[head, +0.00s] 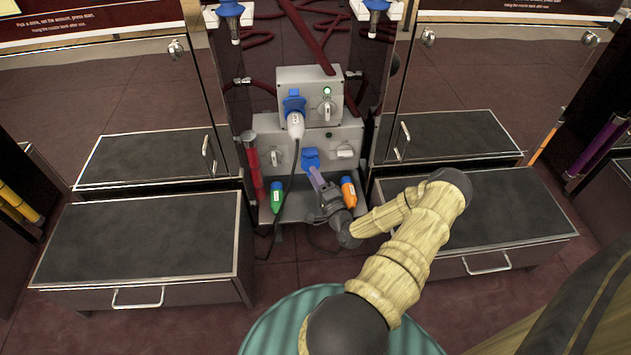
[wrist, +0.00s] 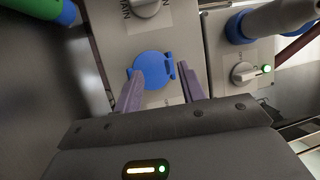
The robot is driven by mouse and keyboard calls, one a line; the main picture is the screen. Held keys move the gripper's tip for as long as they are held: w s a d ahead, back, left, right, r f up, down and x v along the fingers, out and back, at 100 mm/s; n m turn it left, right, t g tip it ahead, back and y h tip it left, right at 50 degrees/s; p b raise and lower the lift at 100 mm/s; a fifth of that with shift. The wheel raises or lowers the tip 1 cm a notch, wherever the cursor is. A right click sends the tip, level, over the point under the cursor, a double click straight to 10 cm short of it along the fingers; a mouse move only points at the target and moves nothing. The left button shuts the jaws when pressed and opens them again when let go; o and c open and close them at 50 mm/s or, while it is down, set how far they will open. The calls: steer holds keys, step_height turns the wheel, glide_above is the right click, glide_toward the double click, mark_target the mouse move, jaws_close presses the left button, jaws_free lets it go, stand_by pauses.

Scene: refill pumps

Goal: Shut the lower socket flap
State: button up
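The lower socket flap (head: 310,156) is a blue round lid on the front of the lower grey box (head: 341,138). In the wrist view the flap (wrist: 151,70) shows nearly face-on, with its hinge on the right. It appears to lie over its socket; I cannot tell whether it is fully shut. My gripper (head: 314,172) is right in front of it, reaching in from the lower right. In the wrist view my gripper (wrist: 160,69) has its two purple fingers apart, one on each side of the flap, with nothing held. Contact cannot be told.
A white plug (head: 296,124) sits in the blue socket of the upper grey box (head: 325,87). Rotary knobs (head: 345,151) flank the lower socket. A green connector (head: 277,196) and an orange one (head: 348,191) stand either side of my gripper. Drawer units (head: 150,240) stand left and right.

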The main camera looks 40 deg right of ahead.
step_height(320, 180, up, 7)
steer(key=p, duration=0.3)
steer(key=shift+s, duration=0.2)
steer(key=shift+c, duration=0.4)
